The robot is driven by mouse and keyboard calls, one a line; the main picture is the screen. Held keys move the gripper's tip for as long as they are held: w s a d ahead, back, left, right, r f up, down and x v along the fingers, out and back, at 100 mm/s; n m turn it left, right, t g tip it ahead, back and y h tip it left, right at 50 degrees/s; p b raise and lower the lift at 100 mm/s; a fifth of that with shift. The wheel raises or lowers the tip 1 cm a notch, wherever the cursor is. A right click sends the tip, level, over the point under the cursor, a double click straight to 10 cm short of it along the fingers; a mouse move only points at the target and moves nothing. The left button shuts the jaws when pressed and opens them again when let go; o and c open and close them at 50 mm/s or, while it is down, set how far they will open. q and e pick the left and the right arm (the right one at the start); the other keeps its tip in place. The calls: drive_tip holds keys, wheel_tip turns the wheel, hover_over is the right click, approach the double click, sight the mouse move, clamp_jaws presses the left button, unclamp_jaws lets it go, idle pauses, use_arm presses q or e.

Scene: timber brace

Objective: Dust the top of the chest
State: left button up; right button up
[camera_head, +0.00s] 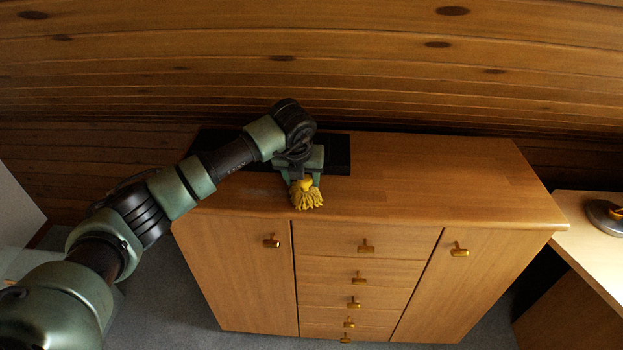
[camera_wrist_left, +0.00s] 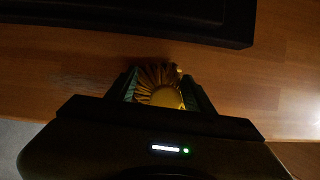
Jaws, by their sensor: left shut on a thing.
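The wooden chest (camera_head: 440,180) stands against the plank wall, with doors at both sides and a column of drawers between. Its bare top also shows in the left wrist view (camera_wrist_left: 60,75). My left gripper (camera_head: 303,180) is over the front left part of the chest top, shut on a yellow duster (camera_head: 307,197). The duster's strands fan out near the top's front edge. In the left wrist view the duster (camera_wrist_left: 160,88) sits between the two green fingers. I cannot tell for sure whether its strands touch the wood. My right gripper is in neither view.
A flat black object (camera_head: 336,154) lies on the chest top behind the gripper; its edge crosses the upper left wrist view. The right half of the top is clear. A lighter table (camera_head: 597,245) with a round metal object (camera_head: 605,216) stands at right.

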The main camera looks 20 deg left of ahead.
use_arm(q)
drive_tip(key=shift+s+a, duration=0.25)
drive_tip(key=shift+a, duration=0.7)
drive_tip(key=shift+s+a, duration=0.25)
drive_tip(key=shift+a, duration=0.7)
drive_tip(key=shift+s+a+f+b, duration=0.1)
drive_tip(key=shift+s+a+b, duration=0.15)
drive_tip(key=shift+a, duration=0.6)
drive_tip(key=shift+s+a+b, duration=0.15)
drive_tip(key=shift+a+b, duration=0.15)
drive_tip(key=shift+a, duration=0.55)
drive_tip(key=shift+s+a+f+b, duration=0.1)
drive_tip(key=shift+s+a+b, duration=0.15)
drive_tip(key=shift+a, duration=0.6)
drive_tip(key=shift+s+a+r+b, duration=0.1)
drive_tip(key=shift+s+a+b, duration=0.2)
drive_tip(key=shift+a, duration=1.05)
drive_tip(key=shift+s+a+f+b, duration=0.1)
drive_tip(key=shift+s+a+b, duration=0.2)
drive_tip(key=shift+a, duration=1)
drive_tip(key=shift+s+a+r+b, duration=0.1)
drive_tip(key=shift+s+a+b, duration=0.2)
drive_tip(key=shift+a, duration=1.05)
drive_tip(key=shift+r, duration=0.15)
drive_tip(key=shift+r+p, duration=1.9)
drive_tip(key=shift+r, duration=1.05)
